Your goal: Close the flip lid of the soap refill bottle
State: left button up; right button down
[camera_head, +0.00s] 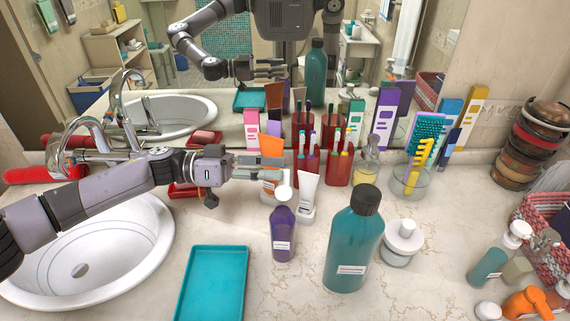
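Two bottles could be the soap refill bottle, and I cannot read their labels. My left gripper (276,168) reaches in from the left, behind and above the purple bottle's top. Its fingers look apart and empty, and I see no contact with the bottle. My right gripper is not in view.
A white tube (308,190) stands close behind the purple bottle. A white-lidded jar (402,242) is right of the teal bottle. A teal tray (212,285) lies in front, beside the sink (85,250). Red holders (338,164) and boxes line the mirror.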

aim_at(285, 172)
pick_arm(q)
jog(key=shift+s+d, duration=0.1)
jog(key=shift+d, duration=1.45)
grip_shut()
